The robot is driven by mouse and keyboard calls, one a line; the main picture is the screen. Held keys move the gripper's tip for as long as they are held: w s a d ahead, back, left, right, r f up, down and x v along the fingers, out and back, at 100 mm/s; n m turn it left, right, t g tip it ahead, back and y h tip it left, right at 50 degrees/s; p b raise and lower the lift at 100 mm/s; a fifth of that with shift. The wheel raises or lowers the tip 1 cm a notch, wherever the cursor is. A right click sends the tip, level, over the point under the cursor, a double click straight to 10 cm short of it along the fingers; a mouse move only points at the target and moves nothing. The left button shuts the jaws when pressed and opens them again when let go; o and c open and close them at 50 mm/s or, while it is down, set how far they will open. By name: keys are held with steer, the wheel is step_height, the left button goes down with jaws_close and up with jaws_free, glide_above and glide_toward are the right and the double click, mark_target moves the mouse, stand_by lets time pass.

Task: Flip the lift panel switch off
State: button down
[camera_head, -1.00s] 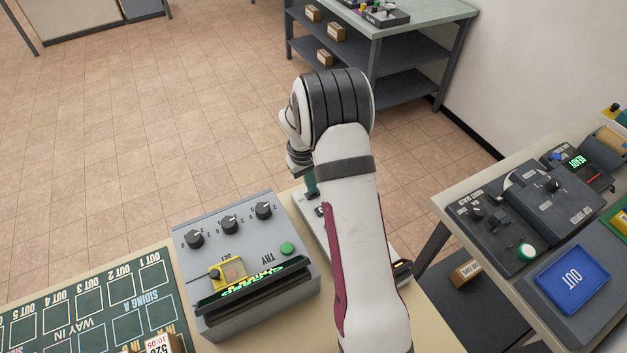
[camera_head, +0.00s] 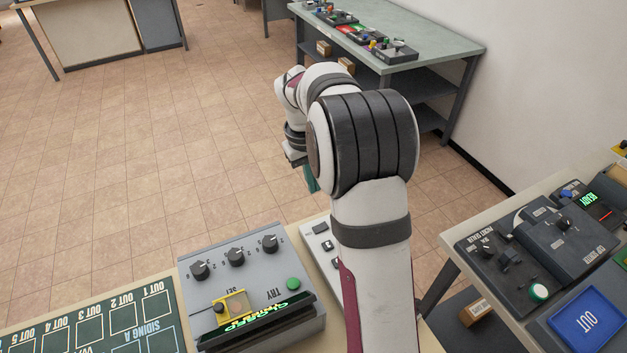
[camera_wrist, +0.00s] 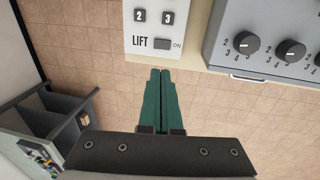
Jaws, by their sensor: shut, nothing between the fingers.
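The lift panel (camera_wrist: 184,23) is a pale plate at the top of the wrist view, with dark keys marked 2 and 3. Below them are the word LIFT and a dark switch (camera_wrist: 162,43) with ON printed beside it. In the head view the lift panel (camera_head: 317,243) is partly hidden behind my arm. My gripper (camera_wrist: 160,74) has green fingers shut together with nothing between them. In the wrist view its tips appear just below the switch, with a small gap in the picture. My gripper also shows partly in the head view (camera_head: 311,180), beyond the panel.
A grey box with three knobs (camera_head: 236,257) stands beside the panel, near my arm. A green board (camera_head: 130,322) lies at the left. A side desk at the right carries dark consoles (camera_head: 510,265) and a blue tray (camera_head: 588,322). Open floor lies beyond the bench.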

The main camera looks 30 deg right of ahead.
mark_target(322, 225)
steer(key=shift+d+r, duration=0.15)
steer(key=shift+d, duration=0.2)
steer(key=shift+s, duration=0.1)
steer(key=f, duration=0.4)
steer(key=d+f, duration=0.1)
steer(key=f, duration=0.8)
steer(key=shift+d+f, duration=0.35)
steer(key=shift+f, duration=0.15)
